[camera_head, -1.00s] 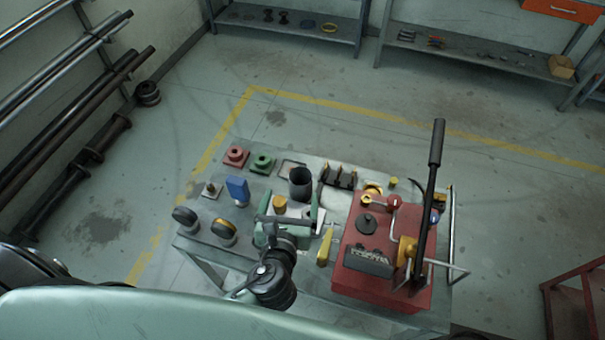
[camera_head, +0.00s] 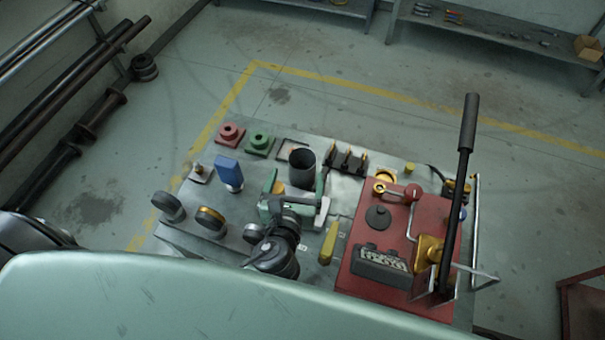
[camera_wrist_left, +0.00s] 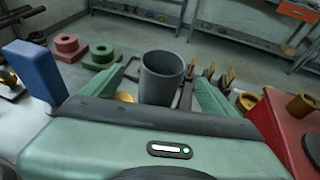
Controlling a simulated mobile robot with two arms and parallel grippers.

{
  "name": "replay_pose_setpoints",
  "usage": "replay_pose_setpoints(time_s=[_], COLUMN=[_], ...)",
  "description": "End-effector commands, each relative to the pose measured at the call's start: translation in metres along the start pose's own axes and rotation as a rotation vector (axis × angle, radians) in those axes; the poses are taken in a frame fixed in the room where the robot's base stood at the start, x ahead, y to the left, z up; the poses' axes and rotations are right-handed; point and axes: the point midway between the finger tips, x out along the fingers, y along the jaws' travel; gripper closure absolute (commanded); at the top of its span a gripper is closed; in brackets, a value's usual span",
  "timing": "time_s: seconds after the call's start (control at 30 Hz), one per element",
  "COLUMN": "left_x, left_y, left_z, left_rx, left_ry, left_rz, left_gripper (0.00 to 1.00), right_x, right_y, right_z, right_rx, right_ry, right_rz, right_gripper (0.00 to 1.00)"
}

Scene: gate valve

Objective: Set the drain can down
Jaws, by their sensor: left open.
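The drain can (camera_head: 302,168) is a dark grey open-topped cylinder, upright on the metal bench (camera_head: 228,258). My left gripper (camera_head: 297,188) is on the near side of the can, its green fingers spread wide. In the left wrist view the can (camera_wrist_left: 162,76) appears between the two open fingers (camera_wrist_left: 158,90), with a visible gap on each side. I cannot tell how far the fingertips reach alongside it. The gripper body hides part of the bench in front. My right gripper is not in view.
Left of the can are a green flanged part (camera_head: 260,143), a red one (camera_head: 231,134) and a blue block (camera_head: 229,172). A black rack (camera_head: 345,161) stands close right. The red pump unit (camera_head: 400,250) with its upright black lever (camera_head: 461,175) fills the bench's right side.

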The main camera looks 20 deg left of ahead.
Motion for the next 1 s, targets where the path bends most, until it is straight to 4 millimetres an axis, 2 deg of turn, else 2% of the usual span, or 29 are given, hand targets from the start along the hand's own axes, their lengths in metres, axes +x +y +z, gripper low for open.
replay_pose_setpoints(time_s=[0.17,0.43,0.6,0.87,0.9,1.0], left_x=[0.018,0.053,0.073,0.077,0.077,0.077], left_y=[0.000,-0.004,-0.004,-0.004,-0.004,-0.004], left_z=[0.002,0.009,0.006,0.006,0.006,0.006], left_rx=[0.000,-0.001,0.000,-0.001,-0.001,-0.001], left_ry=[-0.003,-0.002,0.000,0.000,0.000,0.000], left_rz=[0.001,0.002,0.001,0.000,0.000,0.000], left_gripper=[0.12,0.12,0.12,0.12,0.18,0.46], right_x=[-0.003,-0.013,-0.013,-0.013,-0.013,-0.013], right_y=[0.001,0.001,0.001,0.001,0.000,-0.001], right_z=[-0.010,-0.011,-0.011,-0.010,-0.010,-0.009], right_rx=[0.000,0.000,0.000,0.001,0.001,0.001], right_ry=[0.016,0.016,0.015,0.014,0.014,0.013], right_rz=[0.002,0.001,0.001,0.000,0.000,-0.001], right_gripper=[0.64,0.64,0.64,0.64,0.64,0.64])
